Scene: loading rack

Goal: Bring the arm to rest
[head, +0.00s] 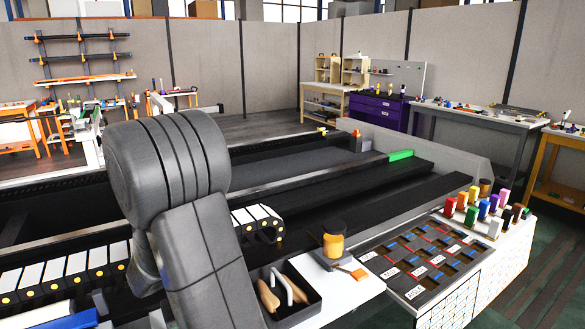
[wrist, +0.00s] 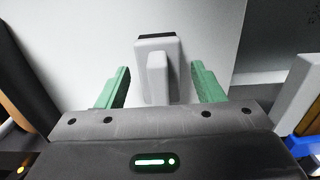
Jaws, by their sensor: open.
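My gripper (wrist: 160,90) shows in the wrist view with its two green fingers apart. A pale grey block-like piece with a dark top (wrist: 157,65) sits between the fingers, with gaps on both sides. I cannot tell what it is or what it rests on. Behind it is a plain pale surface (wrist: 80,35). In the head view my grey arm links fill the left middle, and the gripper itself is out of sight.
A black tray (head: 304,315) with tan and white pieces and a yellow jar (head: 334,242) stand near the arm. A dark sorting board (head: 405,295) and several coloured blocks lie to the right. A long dark rail bed (head: 330,195) runs behind. A blue piece (wrist: 305,148) is near the gripper's right.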

